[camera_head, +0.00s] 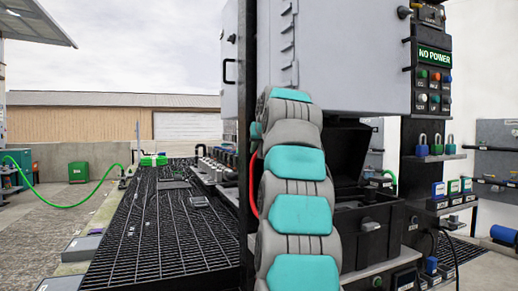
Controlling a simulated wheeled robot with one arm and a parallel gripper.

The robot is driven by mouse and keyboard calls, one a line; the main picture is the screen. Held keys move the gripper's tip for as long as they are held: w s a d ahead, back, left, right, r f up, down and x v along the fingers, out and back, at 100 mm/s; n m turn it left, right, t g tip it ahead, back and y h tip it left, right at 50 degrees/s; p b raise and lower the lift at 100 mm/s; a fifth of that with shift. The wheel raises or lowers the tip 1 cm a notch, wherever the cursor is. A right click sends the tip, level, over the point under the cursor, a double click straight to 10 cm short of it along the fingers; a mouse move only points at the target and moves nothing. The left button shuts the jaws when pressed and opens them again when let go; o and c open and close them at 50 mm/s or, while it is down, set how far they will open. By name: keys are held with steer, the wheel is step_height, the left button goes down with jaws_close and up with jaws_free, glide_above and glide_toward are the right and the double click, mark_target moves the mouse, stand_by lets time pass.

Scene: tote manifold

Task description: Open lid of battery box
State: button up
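A black box (388,240), which looks like the battery box, stands low beneath the large grey cabinet, right of my arm. A grey latch-like piece (370,224) is on its front. A dark panel (350,150) stands up behind and above the box; it looks like a raised lid, but my arm hides its left part and I cannot be sure it is joined to the box. My grey and teal arm rises through the middle and covers the box's left side. My gripper is not visible.
The grey cabinet (345,60) hangs above, with a "NO POWER" panel (433,80) at its right. Padlocks (437,145) and small labelled devices (453,187) sit on shelves at right. A black grating platform (150,240) extends left. A green hose (80,207) lies farther left.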

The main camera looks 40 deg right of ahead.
steer(key=shift+s+r, duration=0.1)
steer(key=v, duration=0.7)
steer(key=shift+s+a+b, duration=0.15)
steer(key=shift+s+b, duration=0.05)
steer(key=shift+b, duration=0.15)
steer(key=shift+r, duration=0.15)
